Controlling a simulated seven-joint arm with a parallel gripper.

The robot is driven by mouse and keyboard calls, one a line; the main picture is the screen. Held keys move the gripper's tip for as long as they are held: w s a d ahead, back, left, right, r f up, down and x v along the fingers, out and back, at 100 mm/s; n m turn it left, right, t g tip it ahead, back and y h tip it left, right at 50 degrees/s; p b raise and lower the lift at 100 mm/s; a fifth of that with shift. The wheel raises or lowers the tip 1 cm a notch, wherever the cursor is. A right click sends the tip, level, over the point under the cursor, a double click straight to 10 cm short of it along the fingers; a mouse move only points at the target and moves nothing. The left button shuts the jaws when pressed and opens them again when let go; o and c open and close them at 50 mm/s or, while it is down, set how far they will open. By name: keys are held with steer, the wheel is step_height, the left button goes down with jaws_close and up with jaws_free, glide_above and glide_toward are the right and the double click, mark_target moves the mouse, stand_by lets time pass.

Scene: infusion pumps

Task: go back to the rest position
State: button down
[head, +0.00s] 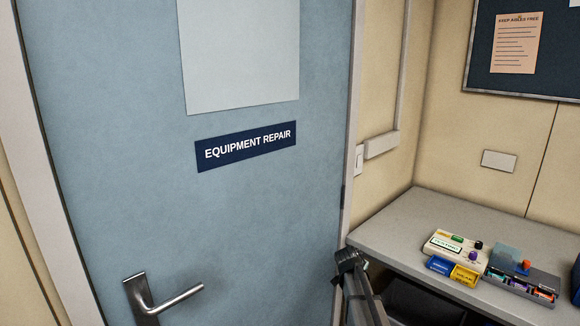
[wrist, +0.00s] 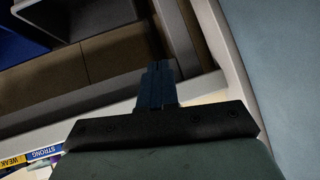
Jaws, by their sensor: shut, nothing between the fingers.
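My gripper (head: 350,260) shows in the head view at the left edge of the grey counter (head: 395,222), in front of the door frame. In the wrist view its dark fingers (wrist: 158,78) are together, with nothing between them. My arm rises to it from the bottom of the head view.
A closed blue door (head: 240,220) marked EQUIPMENT REPAIR fills the left, with a metal lever handle (head: 160,298). A dark notice board (head: 480,75) hangs behind. The counter's left part is bare.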

steer(key=s+a+f+n+g+y, duration=0.3)
steer(key=s+f+g, duration=0.5)
steer(key=s+f, duration=2.1)
steer(key=s+a+f+n+g, duration=0.1)
steer(key=s+f+g, duration=0.1)
steer(key=s, duration=0.9)
steer(key=s+a+f+n+g+y, duration=0.1)
steer(key=s+f, duration=0.4)
steer(key=s, duration=0.7)
steer(key=s+a+f+n+g, duration=0.2)
steer(key=s+f+n+g, duration=0.1)
steer(key=s, duration=0.8)
steer(key=shift+s+a+f+g+y, duration=0.15)
steer(key=shift+a+g+y, duration=0.15)
steer(key=shift+g, duration=0.4)
